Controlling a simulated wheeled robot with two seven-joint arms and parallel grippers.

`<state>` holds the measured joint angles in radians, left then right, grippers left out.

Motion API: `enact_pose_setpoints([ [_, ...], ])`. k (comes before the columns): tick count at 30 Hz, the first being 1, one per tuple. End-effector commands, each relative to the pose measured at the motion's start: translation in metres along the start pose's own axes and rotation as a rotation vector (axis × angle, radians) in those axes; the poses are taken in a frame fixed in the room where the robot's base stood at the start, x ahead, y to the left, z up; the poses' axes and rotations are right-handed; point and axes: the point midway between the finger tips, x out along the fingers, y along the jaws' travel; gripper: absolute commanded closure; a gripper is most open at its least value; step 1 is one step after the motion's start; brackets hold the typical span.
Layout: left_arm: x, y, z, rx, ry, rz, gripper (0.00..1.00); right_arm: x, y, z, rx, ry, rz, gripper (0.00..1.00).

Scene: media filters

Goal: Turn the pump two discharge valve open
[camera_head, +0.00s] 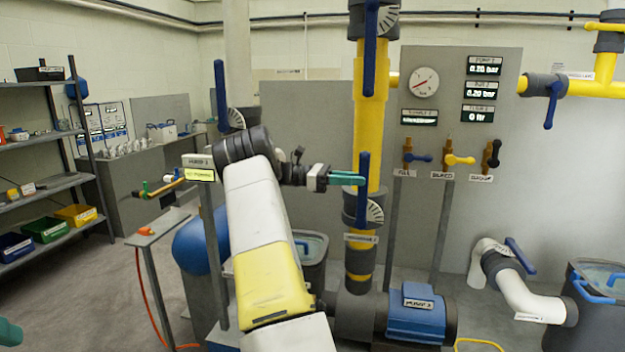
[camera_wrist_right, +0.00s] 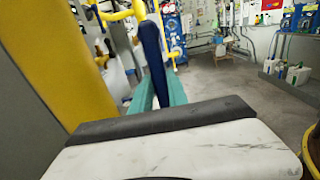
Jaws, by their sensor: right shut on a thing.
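A valve with a blue lever (camera_head: 363,165) and a graduated dial (camera_head: 375,213) sits low on the vertical yellow pipe (camera_head: 371,110), above a blue pump (camera_head: 416,318). The lever stands upright, along the pipe. The small label (camera_head: 360,238) below the valve is too blurred to read surely. My right gripper (camera_head: 350,179) reaches the lever from the left with its teal fingers shut on it. In the right wrist view the fingers (camera_wrist_right: 157,95) lie on either side of the blue lever (camera_wrist_right: 152,50). A teal tip of my left gripper (camera_head: 8,332) shows at the lower left edge; its jaws are cut off.
Another blue lever (camera_head: 370,45) is higher on the same pipe. A grey panel (camera_head: 505,62) right of it carries a gauge (camera_head: 424,82), displays and small valves. Shelves (camera_head: 40,185) stand left.

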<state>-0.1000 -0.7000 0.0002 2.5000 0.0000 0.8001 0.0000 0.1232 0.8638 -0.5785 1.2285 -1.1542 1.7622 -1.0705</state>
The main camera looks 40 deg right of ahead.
Motion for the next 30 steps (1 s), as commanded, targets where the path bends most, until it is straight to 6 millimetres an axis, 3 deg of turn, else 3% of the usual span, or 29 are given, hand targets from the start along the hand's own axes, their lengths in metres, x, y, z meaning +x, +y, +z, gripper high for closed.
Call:
enact_pose_setpoints([
  [10, 0.0, 0.0, 0.0, 0.0, 0.0, 0.0, 0.55, -0.003, 0.0, -0.001, -0.001, -0.001, 0.002, 1.0],
  [11, 0.0, 0.0, 0.0, 0.0, 0.0, 0.0, 0.55, -0.003, -0.001, -0.002, -0.001, 0.0, 0.003, 0.75],
  [14, 0.0, 0.0, 0.0, 0.0, 0.0, 0.0, 0.55, -0.003, 0.0, -0.001, -0.001, 0.0, 0.003, 0.58],
  [23, 0.0, 0.0, 0.0, 0.0, 0.0, 0.0, 0.55, -0.003, 0.0, -0.001, -0.001, 0.0, 0.002, 0.58],
  [30, 0.0, 0.0, 0.0, 0.0, 0.0, 0.0, 0.55, -0.033, 0.0, -0.002, 0.001, -0.001, 0.005, 0.58],
])
